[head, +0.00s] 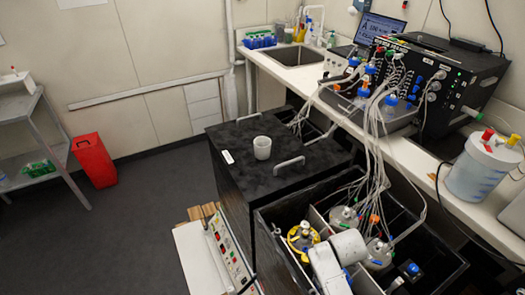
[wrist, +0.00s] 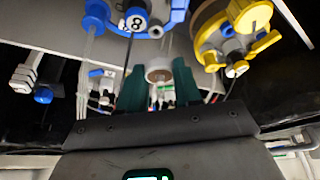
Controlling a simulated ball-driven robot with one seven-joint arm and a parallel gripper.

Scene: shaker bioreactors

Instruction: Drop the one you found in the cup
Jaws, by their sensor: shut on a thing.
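A white cup (head: 262,148) stands upright on the black lid (head: 240,135) of the closed shaker box in the head view. In the wrist view my gripper (wrist: 158,72) shows two dark green fingers. They are shut on a small pale round piece with a brownish face (wrist: 159,75); I cannot tell exactly what it is. In the head view my white arm reaches into the open shaker box (head: 268,228) at the lower right, and its fingers are hidden there. The cup is up and to the left of my arm, apart from it, and is not seen in the wrist view.
Vessels with a yellow ring (head: 302,237) and with blue fittings (head: 413,268) sit in the open box. Many tubes (head: 375,165) rise from it to the black control unit (head: 440,85). Lid handles (head: 289,164) flank the cup. A red bin (head: 93,160) stands on the clear floor at left.

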